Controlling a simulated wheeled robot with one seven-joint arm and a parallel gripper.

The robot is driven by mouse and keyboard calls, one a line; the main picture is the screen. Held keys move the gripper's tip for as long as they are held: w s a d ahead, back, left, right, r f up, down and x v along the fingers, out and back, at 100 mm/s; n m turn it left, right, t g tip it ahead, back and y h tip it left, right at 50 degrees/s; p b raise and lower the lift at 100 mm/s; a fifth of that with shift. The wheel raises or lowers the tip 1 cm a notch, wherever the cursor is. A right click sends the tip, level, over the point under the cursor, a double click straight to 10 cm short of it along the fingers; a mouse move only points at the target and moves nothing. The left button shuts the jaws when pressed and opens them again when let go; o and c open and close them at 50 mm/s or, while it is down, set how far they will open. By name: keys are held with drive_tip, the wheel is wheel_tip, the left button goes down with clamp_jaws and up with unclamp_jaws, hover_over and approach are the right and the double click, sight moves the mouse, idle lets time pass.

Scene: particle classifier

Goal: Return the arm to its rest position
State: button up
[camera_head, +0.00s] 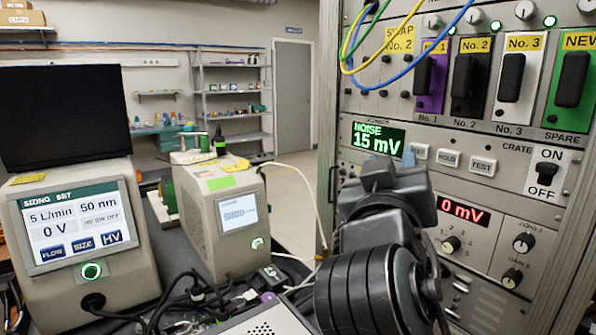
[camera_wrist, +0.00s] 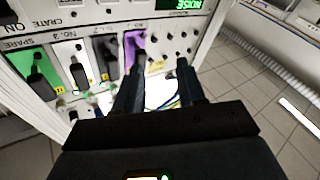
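My gripper (camera_head: 393,168) is raised in front of the rack panel, left of the ON/OFF crate switch (camera_head: 546,173) and above the red 0 mV display (camera_head: 463,212). My dark arm links hide part of the lower panel. In the wrist view, my gripper (camera_wrist: 160,78) has its two dark fingers apart, with only a bright patch and cables seen between them. Nothing is held. The wrist view shows the rack upside down. I cannot tell whether the fingers touch the panel.
The rack holds purple No. 1 (camera_head: 431,85), black No. 2 (camera_head: 470,80), white No. 3 (camera_head: 516,80) and green SPARE (camera_head: 568,90) modules. Loose cables (camera_head: 385,45) hang above. The sizing set (camera_head: 85,240) and a beige instrument (camera_head: 222,215) stand left. Open floor (camera_head: 290,185) lies behind.

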drive_tip(key=s+d+f+n+y, duration=0.1)
drive_tip(key=s+f+n+y, duration=0.15)
drive_tip(key=f, duration=0.55)
drive_tip(key=s+d+f+n+y, duration=0.1)
drive_tip(key=s+f+y, duration=0.15)
drive_tip(key=f, duration=0.45)
drive_tip(key=s+d+f+g+y, duration=0.2)
drive_tip(key=s+d+f+y, duration=0.1)
drive_tip(key=s+f, duration=1.15)
drive_tip(key=s+d+r+m+g, duration=0.1)
drive_tip(key=s+d, duration=0.1)
drive_tip(key=s, duration=1)
drive_tip(key=s+d+m+g, duration=0.1)
drive_tip(key=s+d+m, duration=0.1)
drive_tip(key=s, duration=1)
drive_tip(key=shift+r+h, duration=0.35)
drive_tip(key=shift+h, duration=0.05)
drive_tip(key=shift+s+m, duration=0.1)
drive_tip(key=shift+m, duration=0.15)
